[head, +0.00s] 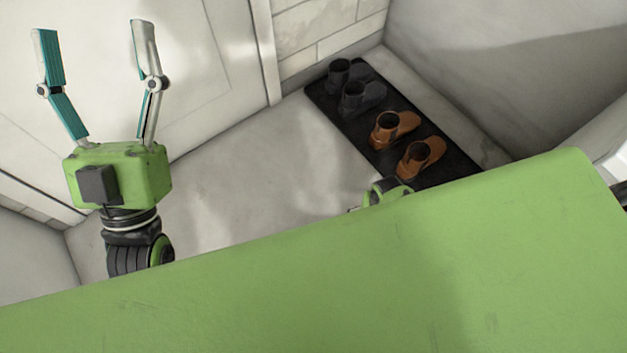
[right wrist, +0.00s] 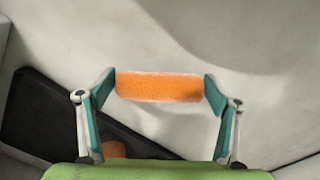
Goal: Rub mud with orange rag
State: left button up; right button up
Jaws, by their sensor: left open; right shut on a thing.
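An orange rag (right wrist: 158,87), shaped like a thick block, is in the right wrist view. My right gripper (right wrist: 160,82) is shut on it, with one teal finger at each end. The rag is in front of a pale wall or floor surface; I cannot tell whether it touches it. My left gripper (head: 93,32) is open and empty at the upper left of the head view, in front of a white door. In the head view the rag and the right fingers are hidden. I cannot make out any mud clearly.
A dark mat (head: 362,128) lies along the wall at the upper right. On it stand brown shoes (head: 390,128) and dark shoes (head: 362,96). A white door (head: 215,70) is at the left. The pale floor (head: 260,175) between door and mat is clear.

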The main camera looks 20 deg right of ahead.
jog(key=shift+r+p, duration=0.6)
jog(key=shift+r, duration=0.2)
jog(key=shift+r+p, duration=0.3)
jog(key=shift+p, duration=0.25)
jog(key=shift+r, duration=0.25)
jog(key=shift+r+p, duration=0.3)
jog(key=shift+p, duration=0.25)
jog(key=shift+r+p, duration=0.25)
jog(key=shift+p, duration=0.05)
pick_arm(q)
jog(key=w+a+f+g+y, duration=0.1)
jog(key=w+f+g+y, duration=0.1)
jog(key=f+g, duration=0.4)
jog(key=w+a+f+g+y, duration=0.1)
jog(key=f+g, duration=0.4)
jog(key=f, duration=1)
jog(key=shift+w+g+y, duration=0.4)
jog(key=shift+w+y, duration=0.3)
jog(key=shift+w, duration=0.45)
pick_arm(e)
jog(key=shift+r, duration=0.2)
